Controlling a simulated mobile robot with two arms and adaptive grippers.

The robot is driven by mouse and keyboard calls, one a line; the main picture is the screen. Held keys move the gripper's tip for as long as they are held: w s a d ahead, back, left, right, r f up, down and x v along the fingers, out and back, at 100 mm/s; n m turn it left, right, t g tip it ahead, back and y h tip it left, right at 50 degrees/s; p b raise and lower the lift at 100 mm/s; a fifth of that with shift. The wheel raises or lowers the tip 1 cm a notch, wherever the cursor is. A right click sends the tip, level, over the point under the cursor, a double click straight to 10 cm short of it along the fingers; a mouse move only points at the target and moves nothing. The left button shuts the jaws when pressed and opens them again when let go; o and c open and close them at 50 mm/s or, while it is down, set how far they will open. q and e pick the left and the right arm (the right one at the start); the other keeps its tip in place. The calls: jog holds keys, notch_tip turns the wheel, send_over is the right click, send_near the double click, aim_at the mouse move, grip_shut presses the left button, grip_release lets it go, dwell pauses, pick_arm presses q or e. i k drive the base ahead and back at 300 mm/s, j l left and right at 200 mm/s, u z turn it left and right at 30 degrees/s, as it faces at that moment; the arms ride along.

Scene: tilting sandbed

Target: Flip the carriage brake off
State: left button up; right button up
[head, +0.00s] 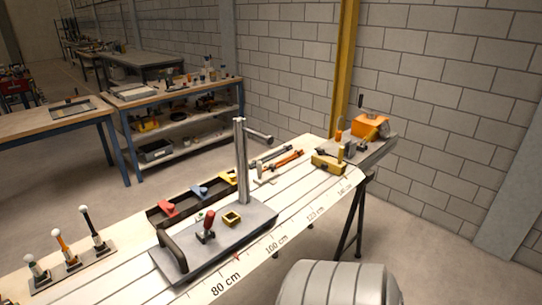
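The carriage (190,262) is a grey plate on the long white bench. It carries a tall metal post (242,165) with a side arm near its top, a black curved handle (172,252) at its left end and a small yellow square frame (231,218). A short lever with a red grip (208,222) stands nearly upright on the plate, left of the yellow frame. It looks like the brake, but no label shows this. Neither of my grippers is in view, and nothing touches the carriage or the lever.
A scale with centimetre marks (277,247) runs along the bench's front edge. Three ball-topped pegs (66,249) stand at the left. A dark tray (157,214) with red, blue and yellow pieces lies behind the carriage. Yellow and orange tools (328,162) sit at the far right end.

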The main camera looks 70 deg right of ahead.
aim_at(209, 216)
jog(key=z, duration=1.7)
jog(key=k+j+u, duration=0.1)
jog(key=j, duration=0.3)
jog(key=k+j+u, duration=0.15)
jog(key=j, duration=0.25)
jog(key=i+l, duration=0.35)
jog(key=l, duration=0.1)
